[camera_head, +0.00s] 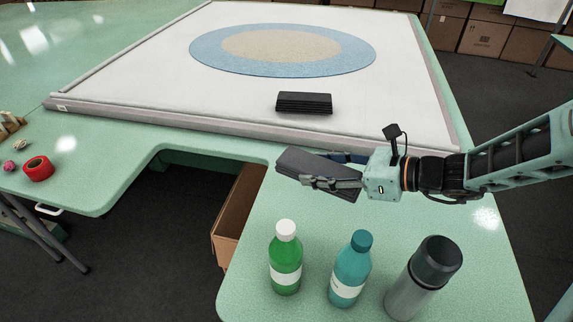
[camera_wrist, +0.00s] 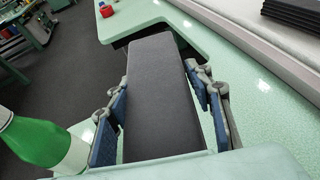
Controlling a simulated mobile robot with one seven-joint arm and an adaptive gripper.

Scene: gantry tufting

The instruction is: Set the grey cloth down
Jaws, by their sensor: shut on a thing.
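The grey cloth (camera_head: 302,168) is a dark, folded, flat rectangular bundle held in my gripper (camera_head: 334,172). My gripper is shut on it, with a finger along each long side. In the wrist view the cloth (camera_wrist: 160,100) runs lengthwise between the blue-padded fingers of my gripper (camera_wrist: 160,97). In the head view it is over the left edge of the near green table section (camera_head: 258,240), its far end toward the frame. Whether it touches the tabletop cannot be told. A second dark folded stack (camera_head: 304,103) lies on the white frame surface; it also shows in the wrist view (camera_wrist: 296,14).
A green bottle (camera_head: 286,262), a teal bottle (camera_head: 350,270) and a grey flask (camera_head: 424,278) stand on the near table. The white tufting frame (camera_head: 150,90) carries a blue and beige oval. A red tape roll (camera_head: 38,169) lies at left. A cardboard box (camera_head: 238,215) sits below the table.

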